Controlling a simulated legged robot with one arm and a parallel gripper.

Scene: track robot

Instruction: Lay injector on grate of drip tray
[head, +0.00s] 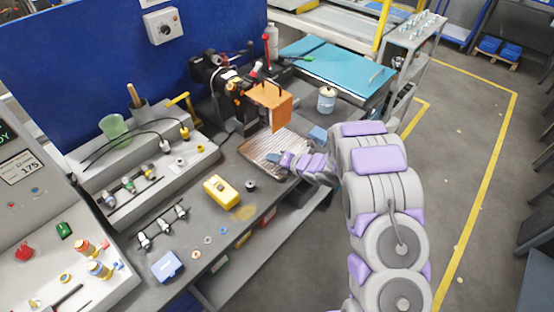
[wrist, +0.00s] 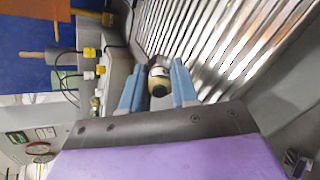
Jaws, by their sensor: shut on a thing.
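My gripper (head: 282,159) is over the drip tray's metal grate (head: 257,150) in the head view, at the tray's right side. In the wrist view its two blue fingers (wrist: 159,85) are shut on the injector (wrist: 158,80), a small cylinder with a dark end and a pale yellowish band. The slatted grate (wrist: 225,45) lies just beyond the fingertips. I cannot tell whether the injector touches the slats. The injector is too small and covered by the fingers to make out in the head view.
An orange panel (head: 275,106) on a machine stands behind the tray. A yellow box (head: 221,192) and a small dark round part (head: 251,186) sit on the bench in front and left. A lidded can (head: 326,99) and blue block (head: 317,134) stand to the right.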

